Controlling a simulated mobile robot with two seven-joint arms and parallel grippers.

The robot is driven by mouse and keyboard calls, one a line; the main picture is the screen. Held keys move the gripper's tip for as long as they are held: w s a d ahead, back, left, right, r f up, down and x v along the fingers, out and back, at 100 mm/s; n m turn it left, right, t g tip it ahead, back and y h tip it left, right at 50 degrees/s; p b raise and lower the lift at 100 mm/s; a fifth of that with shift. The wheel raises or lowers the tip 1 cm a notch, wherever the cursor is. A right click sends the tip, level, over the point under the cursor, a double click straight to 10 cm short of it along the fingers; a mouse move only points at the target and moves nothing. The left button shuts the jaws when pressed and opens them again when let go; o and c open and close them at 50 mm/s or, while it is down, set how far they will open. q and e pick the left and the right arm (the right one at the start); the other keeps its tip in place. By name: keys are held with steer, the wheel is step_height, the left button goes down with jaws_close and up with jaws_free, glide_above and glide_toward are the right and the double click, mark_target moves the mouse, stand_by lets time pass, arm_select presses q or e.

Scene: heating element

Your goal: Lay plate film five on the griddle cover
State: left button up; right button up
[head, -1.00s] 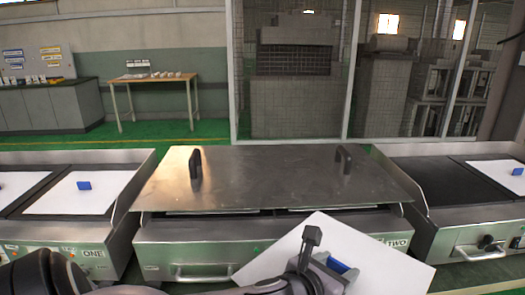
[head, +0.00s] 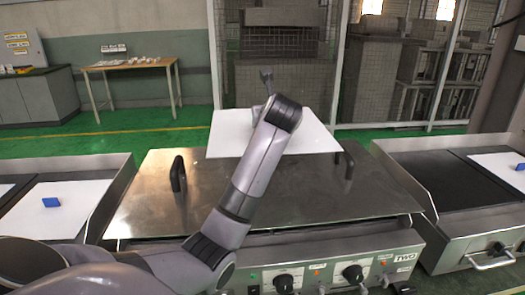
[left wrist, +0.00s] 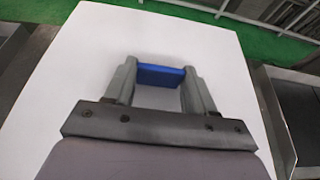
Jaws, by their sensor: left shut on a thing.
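The white plate film (head: 228,136) is a flat sheet with a blue tab (left wrist: 160,76). My left gripper (left wrist: 161,88) is shut on that tab, with one finger on each side. In the head view my forearm crosses the steel griddle cover (head: 290,195) and hides much of the gripper and the tab. The film shows over the cover's far edge, between its left black handle (head: 178,173) and right black handle (head: 348,160). It looks raised above the cover; the exact gap cannot be told. My right gripper is not in view.
The cover lies on the middle griddle, marked TWO (head: 405,260). A griddle with a white film (head: 75,210) and blue tab stands on the left. Another griddle (head: 440,188) stands on the right with a white film (head: 500,165). A wooden table (head: 130,65) is at the back.

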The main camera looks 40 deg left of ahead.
arm_select(q)
steer(key=shift+w+a, duration=0.15)
steer(key=shift+a, duration=0.1)
steer(key=b, duration=0.2)
glide_above(267, 192)
step_height(267, 192, down, 14)
steer(key=shift+w, duration=0.1)
step_height(267, 192, down, 6)
steer(key=shift+r, duration=0.15)
steer(key=o, duration=1.2)
steer(key=shift+c, duration=0.2)
